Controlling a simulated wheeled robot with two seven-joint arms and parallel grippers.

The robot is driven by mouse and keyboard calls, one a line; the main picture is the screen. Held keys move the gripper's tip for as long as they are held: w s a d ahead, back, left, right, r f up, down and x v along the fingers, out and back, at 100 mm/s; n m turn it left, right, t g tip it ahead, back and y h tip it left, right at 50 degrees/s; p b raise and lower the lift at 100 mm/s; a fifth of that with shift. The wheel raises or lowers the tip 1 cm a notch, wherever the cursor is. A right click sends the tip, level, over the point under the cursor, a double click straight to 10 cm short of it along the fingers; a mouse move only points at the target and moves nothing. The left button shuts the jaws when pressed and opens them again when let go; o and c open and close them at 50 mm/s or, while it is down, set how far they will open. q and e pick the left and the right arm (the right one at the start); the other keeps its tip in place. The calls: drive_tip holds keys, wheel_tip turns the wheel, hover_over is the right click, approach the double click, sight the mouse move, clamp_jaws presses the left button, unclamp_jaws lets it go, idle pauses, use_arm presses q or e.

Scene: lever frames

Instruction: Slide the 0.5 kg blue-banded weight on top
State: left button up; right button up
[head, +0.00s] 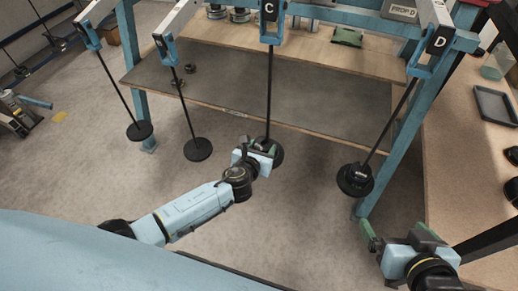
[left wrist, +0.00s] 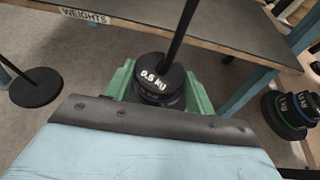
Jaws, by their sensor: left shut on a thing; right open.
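Hanger C (head: 269,80) hangs in the middle of the frame, its rod running down to a round base. My left gripper (head: 260,148) is at its lower end, green fingers on both sides. In the left wrist view it is shut on a dark disc marked 0.5 KG (left wrist: 158,76), with the rod at the disc and another dark disc below it. My right gripper (head: 398,235) is open and empty at the lower right.
Two more hangers with bare-looking bases (head: 140,130) (head: 198,149) hang at left. A shelf (head: 260,95) lies behind hanger C, with more weights above. A blue post (head: 390,155) stands beside hanger D. A wooden bench (head: 470,185) with a black tray (head: 494,105) is at right.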

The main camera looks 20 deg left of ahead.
use_arm(q)
drive_tip(key=shift+w+r, duration=0.1)
drive_tip(key=shift+w, duration=0.05)
drive_tip(key=shift+w+d, duration=0.45)
drive_tip(key=shift+w, duration=0.25)
idle(0.5)
idle(0.5)
drive_tip(key=shift+f+b, duration=0.5)
